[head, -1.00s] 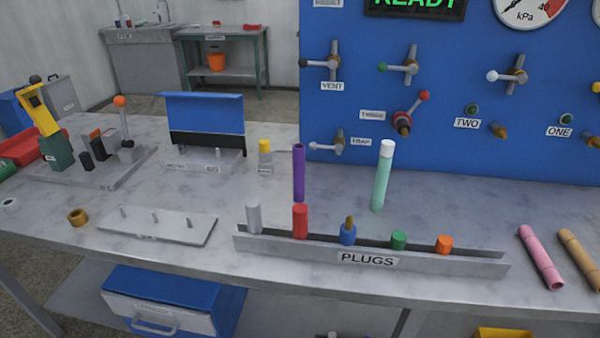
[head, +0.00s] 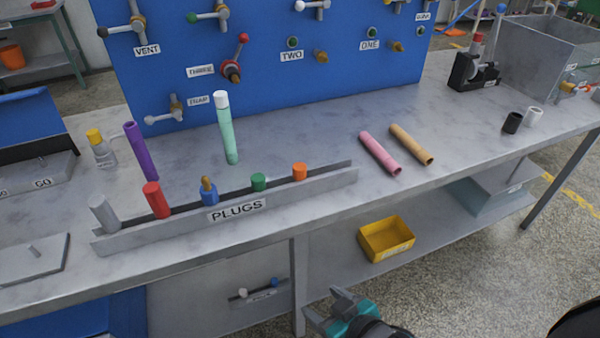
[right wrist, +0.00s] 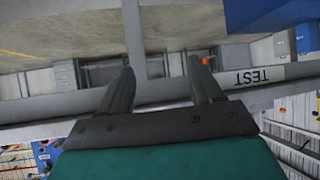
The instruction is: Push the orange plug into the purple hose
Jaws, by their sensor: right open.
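The orange plug (head: 299,172) stands at the right end of the grey rack labelled PLUGS (head: 270,202) on the bench. The purple hose (head: 140,151) stands tilted behind the rack's left part, beyond the red plug. My right gripper (head: 335,296) is low in the head view, in front of the bench and well apart from the plug and hose. In the right wrist view its two fingers (right wrist: 161,80) are spread with nothing between them. My left gripper is not in view.
The rack also holds grey, red (head: 156,200), blue (head: 208,190) and green (head: 258,182) plugs. A mint hose with a white plug (head: 228,130) stands behind it. Pink (head: 380,153) and tan (head: 411,145) hoses lie to the right. A yellow bin (head: 386,239) sits below the bench top.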

